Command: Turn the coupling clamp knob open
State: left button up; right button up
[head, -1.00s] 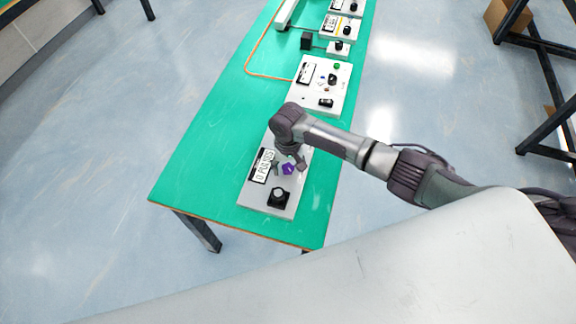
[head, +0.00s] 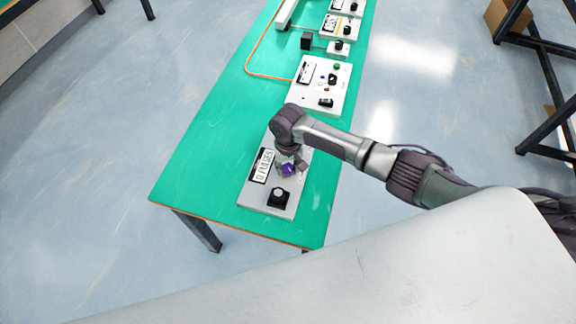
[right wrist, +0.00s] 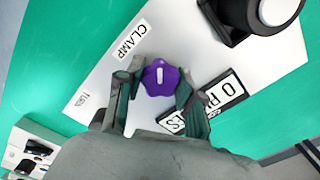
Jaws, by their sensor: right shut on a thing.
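The purple clamp knob (right wrist: 160,78) is lobed with a white line on top. It stands on a white panel beside a label that reads CLAMP (right wrist: 133,38). My right gripper (right wrist: 158,88) is shut on the knob, with one finger on each side of it. In the head view the knob (head: 289,170) shows just below my right gripper (head: 289,164), on the nearest white panel (head: 246,198) of the green table. My left gripper is not in view.
A black housing with a round light cap (head: 278,195) stands close to the knob on the same panel. A display reading 0 PULSES (head: 262,165) is beside it. More panels (head: 320,85) line the green table (head: 190,165) farther back.

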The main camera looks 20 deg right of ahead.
aim_at(288, 167)
jog(key=n+p, duration=0.1)
jog(key=n, duration=0.2)
jog(key=shift+r+n, duration=0.1)
jog(key=shift+n, duration=0.2)
jog(key=n+p, duration=0.1)
jog(key=n, duration=0.3)
jog(key=shift+n, duration=0.3)
jog(key=n, duration=0.9)
jog(key=shift+n, duration=0.3)
jog(key=o, duration=1.2)
jog(key=shift+c, duration=0.2)
notch_tip(288, 167, up, 12)
